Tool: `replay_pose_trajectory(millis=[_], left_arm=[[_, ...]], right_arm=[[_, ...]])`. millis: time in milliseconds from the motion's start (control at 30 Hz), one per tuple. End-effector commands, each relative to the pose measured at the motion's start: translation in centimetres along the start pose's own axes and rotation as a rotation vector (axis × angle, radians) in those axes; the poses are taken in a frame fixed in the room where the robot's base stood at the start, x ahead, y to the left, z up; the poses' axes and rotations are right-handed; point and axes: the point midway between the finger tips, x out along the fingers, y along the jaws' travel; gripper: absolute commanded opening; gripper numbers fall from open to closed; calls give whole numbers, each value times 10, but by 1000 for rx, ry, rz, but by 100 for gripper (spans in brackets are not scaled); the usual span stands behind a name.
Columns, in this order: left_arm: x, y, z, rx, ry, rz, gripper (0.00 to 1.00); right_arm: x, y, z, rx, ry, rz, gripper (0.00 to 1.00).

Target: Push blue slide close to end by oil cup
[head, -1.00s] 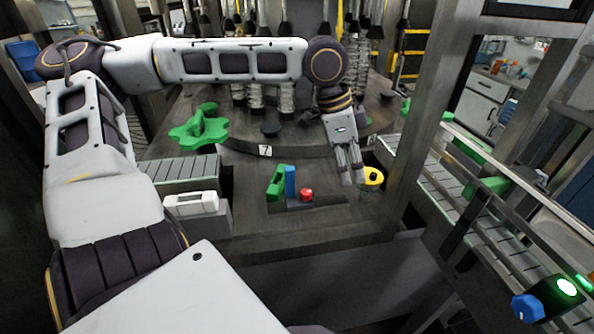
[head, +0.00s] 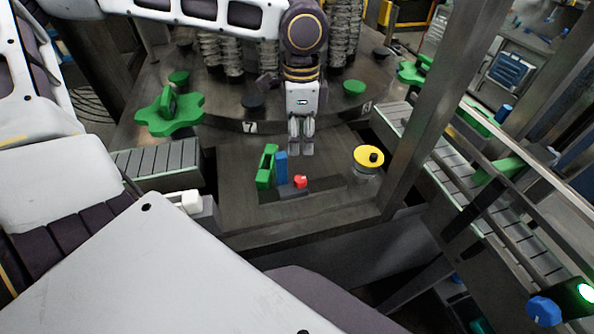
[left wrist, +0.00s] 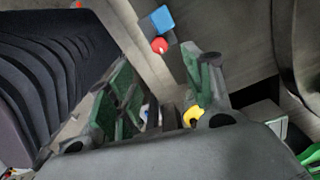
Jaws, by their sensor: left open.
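The blue slide (head: 281,168) is a small upright block in a dark slot on the grey machine plate, between a green block and a red knob (head: 300,181). The oil cup (head: 368,160), yellow-topped with a black knob, stands to the right with a clear gap. My left gripper (head: 300,149) points down just behind and right of the slide, apart from it, and holds nothing. In the left wrist view the open left gripper (left wrist: 160,95) has its fingers spread; the blue slide (left wrist: 161,18) and red knob lie beyond them. My right gripper is not seen.
The green block (head: 266,166) stands directly left of the slide. A green star wheel (head: 169,113) is at the back left, with a conveyor (head: 158,160) in front of it. A metal post (head: 433,100) and another conveyor stand at the right. The slot right of the red knob looks clear.

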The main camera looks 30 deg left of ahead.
Motion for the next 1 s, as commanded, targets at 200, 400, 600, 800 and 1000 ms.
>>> replay_pose_trajectory(millis=[200,400,600,800,1000], left_arm=[[0,0,0,0,1,0,51],[6,0,0,0,0,0,51],[24,0,0,1,-2,2,51],[48,0,0,1,-2,1,51],[72,0,0,1,-2,1,51]], right_arm=[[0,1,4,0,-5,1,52],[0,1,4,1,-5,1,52],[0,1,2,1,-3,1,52],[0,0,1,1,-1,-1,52],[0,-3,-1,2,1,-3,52]])
